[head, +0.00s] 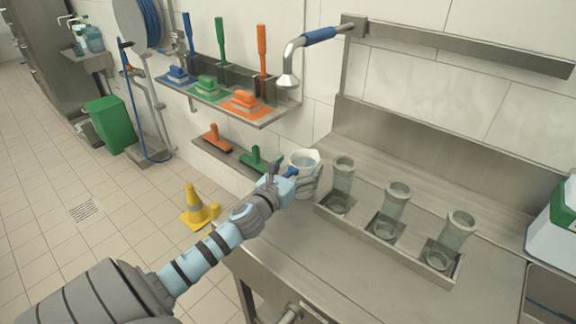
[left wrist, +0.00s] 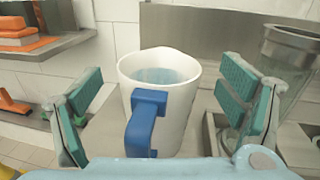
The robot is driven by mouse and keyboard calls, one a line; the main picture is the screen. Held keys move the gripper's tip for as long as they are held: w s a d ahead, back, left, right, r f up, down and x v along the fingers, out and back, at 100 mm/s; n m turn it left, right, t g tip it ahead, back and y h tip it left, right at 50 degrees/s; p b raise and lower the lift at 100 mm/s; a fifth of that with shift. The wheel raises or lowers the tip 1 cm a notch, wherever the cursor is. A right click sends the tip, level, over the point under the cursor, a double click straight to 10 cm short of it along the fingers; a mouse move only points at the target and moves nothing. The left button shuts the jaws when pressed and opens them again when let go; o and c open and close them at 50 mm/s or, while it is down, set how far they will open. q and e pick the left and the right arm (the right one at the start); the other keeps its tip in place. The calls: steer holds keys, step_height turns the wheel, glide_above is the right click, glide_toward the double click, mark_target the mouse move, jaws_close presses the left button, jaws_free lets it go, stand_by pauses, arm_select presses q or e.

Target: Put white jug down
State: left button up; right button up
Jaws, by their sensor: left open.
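The white jug (head: 304,160) stands upright at the left end of the steel counter (head: 300,237) in the head view. In the left wrist view the jug (left wrist: 172,85) has a blue handle (left wrist: 146,122) facing me and bluish liquid inside. My left gripper (head: 307,180) is at the jug. In the left wrist view its teal-padded fingers (left wrist: 160,103) are spread on both sides of the jug with visible gaps. My right gripper is not in view.
A steel tray (head: 408,262) with three clear cylinders, such as the nearest (head: 452,240), stands right of the jug. A white container with a green label (head: 553,235) is at the far right. A wall shelf (head: 270,117) holds coloured brushes. Clear counter lies in front of the tray.

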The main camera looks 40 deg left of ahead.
arm_select(q)
steer(key=s+d+b, duration=0.1)
steer(key=s+d, duration=0.1)
steer(key=s, duration=0.8)
steer(key=shift+s, duration=0.15)
